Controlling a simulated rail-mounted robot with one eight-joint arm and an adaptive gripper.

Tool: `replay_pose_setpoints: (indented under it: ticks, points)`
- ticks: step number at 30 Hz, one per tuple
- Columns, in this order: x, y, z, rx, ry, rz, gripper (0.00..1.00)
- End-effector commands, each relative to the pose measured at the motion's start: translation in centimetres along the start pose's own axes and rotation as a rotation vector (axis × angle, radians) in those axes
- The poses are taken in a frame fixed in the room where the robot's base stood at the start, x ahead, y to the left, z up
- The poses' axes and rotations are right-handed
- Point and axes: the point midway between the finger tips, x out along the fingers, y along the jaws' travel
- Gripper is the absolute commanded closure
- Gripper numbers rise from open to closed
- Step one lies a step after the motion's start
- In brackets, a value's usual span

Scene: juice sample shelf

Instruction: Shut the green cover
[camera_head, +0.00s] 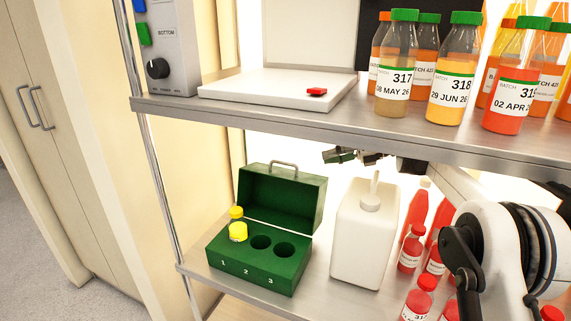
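A green box (258,262) stands on the lower shelf. Its green cover (282,198) is open, standing up along the back edge with a metal handle (284,164) at its top. The box front is marked 1, 2, 3. The holes at 2 and 3 look empty. My gripper (345,156) shows partly under the upper shelf's edge, right of the cover and apart from it. Its fingers are too small and too hidden to read.
A white jug (362,238) stands right of the box. Red bottles (410,250) crowd farther right, near my arm. The upper shelf (330,122) overhangs the back and carries labelled juice bottles (453,75), a white plate (270,88) and a control unit (170,45).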

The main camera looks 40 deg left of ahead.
Motion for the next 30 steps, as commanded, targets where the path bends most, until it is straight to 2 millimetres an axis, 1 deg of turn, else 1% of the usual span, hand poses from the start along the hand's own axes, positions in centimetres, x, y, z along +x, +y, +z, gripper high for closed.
replay_pose_setpoints:
  ticks: [5, 15, 18, 21, 24, 30]
  points:
    - [2.8, -0.1, -0.1, 0.001, 0.0, 0.002, 0.83]
    - [9.2, -0.1, -0.1, 0.001, -0.001, 0.003, 0.83]
    - [10.7, -0.1, -0.1, 0.002, -0.002, 0.002, 0.83]
    - [12.0, 0.0, 0.0, 0.002, -0.002, 0.002, 0.83]
    - [12.8, 0.0, 0.0, 0.002, -0.002, 0.002, 0.83]
    - [13.3, 0.0, 0.1, 0.003, -0.004, 0.001, 0.83]
